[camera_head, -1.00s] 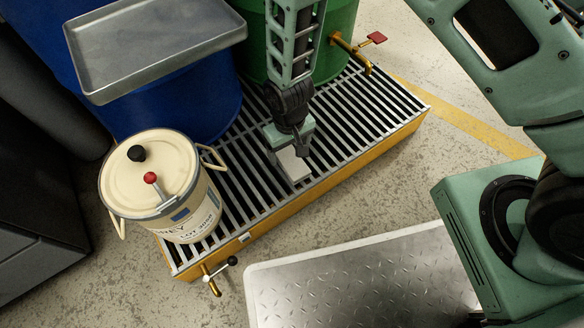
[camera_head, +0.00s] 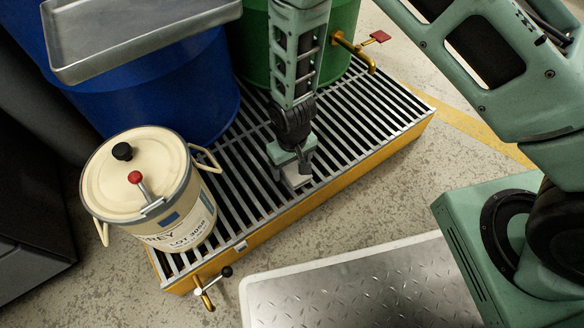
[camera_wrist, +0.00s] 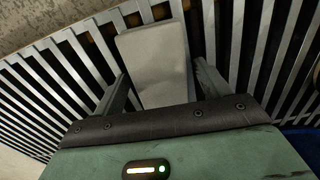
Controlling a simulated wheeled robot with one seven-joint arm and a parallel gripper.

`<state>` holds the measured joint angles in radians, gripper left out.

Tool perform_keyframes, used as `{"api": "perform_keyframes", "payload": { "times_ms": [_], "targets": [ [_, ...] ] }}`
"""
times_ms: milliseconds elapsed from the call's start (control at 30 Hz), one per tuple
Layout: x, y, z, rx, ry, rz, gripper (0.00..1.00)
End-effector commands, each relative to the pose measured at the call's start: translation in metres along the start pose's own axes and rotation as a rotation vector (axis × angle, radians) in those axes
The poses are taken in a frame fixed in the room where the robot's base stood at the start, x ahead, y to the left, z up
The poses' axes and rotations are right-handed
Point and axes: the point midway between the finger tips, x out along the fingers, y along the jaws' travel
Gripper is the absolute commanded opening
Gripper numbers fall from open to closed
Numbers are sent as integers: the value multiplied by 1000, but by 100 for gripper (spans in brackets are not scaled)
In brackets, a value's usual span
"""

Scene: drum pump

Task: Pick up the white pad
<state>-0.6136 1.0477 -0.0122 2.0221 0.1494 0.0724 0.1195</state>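The white pad (camera_head: 297,180) lies on the slatted grating, partly hidden under my gripper (camera_head: 294,164) in the head view. In the wrist view the pad (camera_wrist: 153,62) is a pale flat block lying between the two fingers of my gripper (camera_wrist: 163,80). The fingers stand apart on either side of it, with a narrow gap visible on each side. The gripper looks open and points down at the grating. The pad's near end is hidden behind the gripper body.
The pad's grating tops a yellow-sided platform (camera_head: 330,190). A cream pail (camera_head: 160,210) stands left of my gripper. A blue drum (camera_head: 190,100) with a metal tray (camera_head: 140,30) and a green drum (camera_head: 345,50) with a brass tap (camera_head: 352,50) stand behind.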

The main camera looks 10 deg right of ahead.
Motion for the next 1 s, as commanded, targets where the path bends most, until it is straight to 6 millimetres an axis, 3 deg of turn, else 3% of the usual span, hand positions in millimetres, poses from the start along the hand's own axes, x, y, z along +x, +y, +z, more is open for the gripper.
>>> {"api": "perform_keyframes", "payload": {
  "times_ms": [33,133,567,1000],
  "targets": [
    [0,0,0,0,0,0,61],
    [0,0,0,0,0,0,33],
    [-9,0,0,0,0,0,32],
    [-87,0,0,1,1,0,32]
  ]
}}
